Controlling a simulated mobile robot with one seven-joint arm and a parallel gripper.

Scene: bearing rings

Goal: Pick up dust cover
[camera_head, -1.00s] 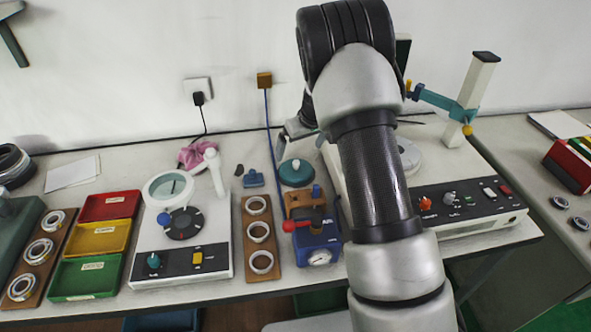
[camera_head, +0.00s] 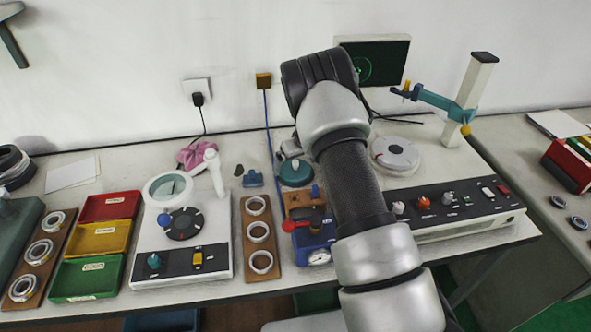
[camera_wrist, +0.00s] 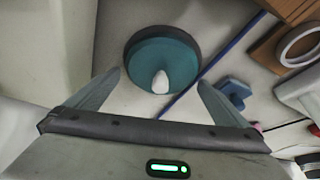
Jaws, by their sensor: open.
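The dust cover, taken to be the round teal lid with a pale knob (camera_head: 296,173), stands on the bench behind the blue device. Its top is partly hidden by my gripper in the head view. In the wrist view the dust cover (camera_wrist: 150,52) lies just ahead of the fingers, its white knob between the fingertip lines. My gripper (camera_wrist: 159,78) is open and empty, one finger at each side of the knob. In the head view my gripper (camera_head: 290,149) is mostly hidden behind my wrist, just above the cover.
A blue device with a red-knobbed lever (camera_head: 316,236) stands in front of the cover. A wooden ring board (camera_head: 247,262) is at the left, and a small blue block (camera_head: 254,180) beside the cover. The large white machine (camera_head: 455,192) is close at the right.

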